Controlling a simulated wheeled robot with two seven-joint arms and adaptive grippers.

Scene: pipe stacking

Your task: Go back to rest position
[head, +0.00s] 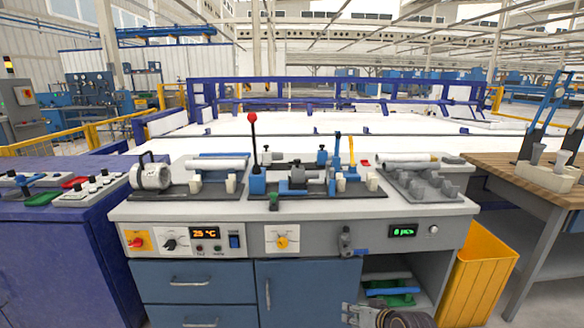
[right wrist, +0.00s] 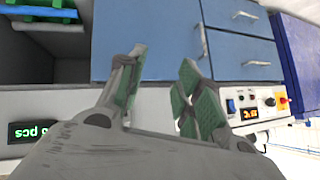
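My right gripper (head: 362,314) shows at the bottom edge of the head view, low in front of the workbench (head: 215,210). In the right wrist view its two green-padded fingers (right wrist: 163,62) are apart with nothing between them. Blue drawers show beyond the fingers. My left gripper is in neither view. A white pipe (head: 217,163) lies on the left fixture of the bench. Another pale pipe (head: 405,158) lies on the right grey fixture (head: 425,184). My right gripper is clear of both pipes.
A central fixture has a red-knobbed lever (head: 253,118). The bench front carries knobs and displays, with blue drawers (head: 190,277) and an open shelf (head: 390,272) below. A yellow bin (head: 478,272) stands at right beside a wooden table (head: 520,172). A blue cabinet (head: 60,260) stands at left.

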